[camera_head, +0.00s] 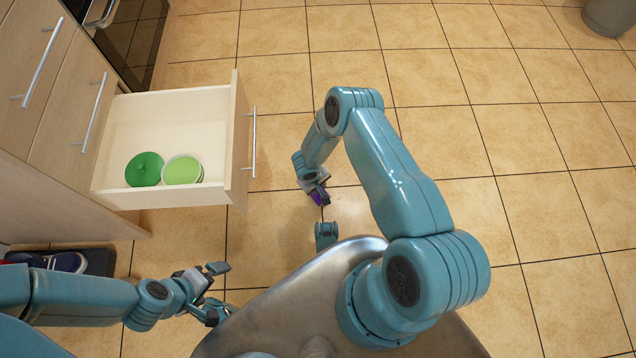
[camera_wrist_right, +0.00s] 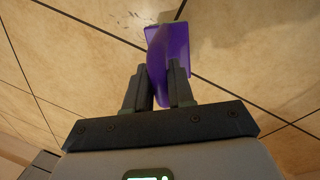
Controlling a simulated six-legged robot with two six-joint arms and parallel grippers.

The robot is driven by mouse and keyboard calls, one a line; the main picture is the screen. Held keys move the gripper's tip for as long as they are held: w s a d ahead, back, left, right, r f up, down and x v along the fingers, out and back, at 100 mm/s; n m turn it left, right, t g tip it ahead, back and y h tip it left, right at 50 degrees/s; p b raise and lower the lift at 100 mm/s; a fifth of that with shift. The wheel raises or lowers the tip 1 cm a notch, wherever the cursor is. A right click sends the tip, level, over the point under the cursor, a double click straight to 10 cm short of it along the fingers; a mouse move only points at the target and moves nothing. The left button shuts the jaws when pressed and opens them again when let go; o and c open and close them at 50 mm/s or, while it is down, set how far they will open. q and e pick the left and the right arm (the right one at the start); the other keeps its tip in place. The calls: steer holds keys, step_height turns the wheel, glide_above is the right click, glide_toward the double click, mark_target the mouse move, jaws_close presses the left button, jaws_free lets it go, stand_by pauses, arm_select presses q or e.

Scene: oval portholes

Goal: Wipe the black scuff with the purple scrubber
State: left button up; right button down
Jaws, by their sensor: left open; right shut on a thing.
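The purple scrubber (camera_head: 319,198) is at the end of my right arm, low over the tiled floor. In the right wrist view my right gripper (camera_wrist_right: 159,82) is shut on the purple scrubber (camera_wrist_right: 182,55), which sticks out past the fingertips. The black scuff (camera_wrist_right: 132,19) shows there as faint thin dark marks on the tile, just beyond the scrubber. The scrubber hides part of that floor. I cannot tell whether it touches the floor. My left gripper (camera_head: 217,291) is open and empty at the lower left of the head view.
An open drawer (camera_head: 160,105) at the left holds a green lid (camera_head: 145,168) and a light green bowl (camera_head: 182,169). A dark mat (camera_head: 100,262) with a shoe (camera_head: 62,262) lies lower left. A grey bin (camera_head: 608,15) stands top right. The tiled floor right of my arm is clear.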

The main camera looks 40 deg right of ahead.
steer(key=shift+f+b, duration=0.9)
steer(key=shift+f, duration=0.1)
